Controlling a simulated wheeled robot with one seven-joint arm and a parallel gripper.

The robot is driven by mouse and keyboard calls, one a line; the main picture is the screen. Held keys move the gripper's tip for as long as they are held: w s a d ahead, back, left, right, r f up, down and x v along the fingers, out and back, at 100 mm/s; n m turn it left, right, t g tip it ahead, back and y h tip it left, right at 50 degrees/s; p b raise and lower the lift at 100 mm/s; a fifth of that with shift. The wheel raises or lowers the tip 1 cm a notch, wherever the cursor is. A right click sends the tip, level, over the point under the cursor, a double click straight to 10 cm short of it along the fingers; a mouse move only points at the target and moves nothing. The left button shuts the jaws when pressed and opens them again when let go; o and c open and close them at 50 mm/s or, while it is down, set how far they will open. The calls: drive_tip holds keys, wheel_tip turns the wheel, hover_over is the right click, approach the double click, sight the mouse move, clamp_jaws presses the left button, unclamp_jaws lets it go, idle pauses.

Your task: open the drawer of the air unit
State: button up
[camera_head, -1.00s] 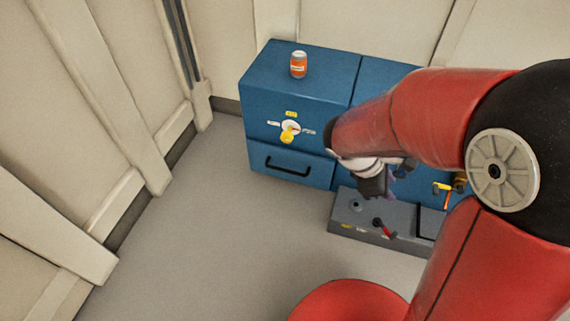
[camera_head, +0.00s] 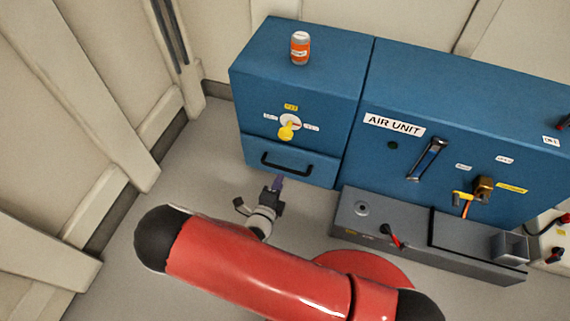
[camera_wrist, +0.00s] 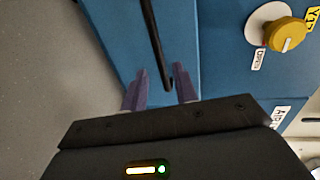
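The blue air unit (camera_head: 345,85) stands against the wall. Its drawer (camera_head: 318,170) is at the lower left of the unit, its front flush with the body, with a black bar handle (camera_head: 285,166). My gripper (camera_head: 278,184) is just in front of and below the handle in the head view. In the wrist view my gripper (camera_wrist: 158,80) has two purple fingers apart with a gap between them. The handle (camera_wrist: 153,40) runs lengthwise ahead, its near end close to the fingertips. I cannot tell whether a finger touches it. The gap looks empty.
A yellow knob (camera_head: 286,131) sits above the drawer. An orange can (camera_head: 300,48) stands on top of the unit. Floor left of the drawer is clear.

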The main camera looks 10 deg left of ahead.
sight(286, 168)
drive_tip(key=b+x, duration=0.1)
drive_tip(key=x, duration=0.6)
drive_tip(key=shift+w+f, duration=0.15)
drive_tip(key=shift+w, duration=0.2)
clamp_jaws()
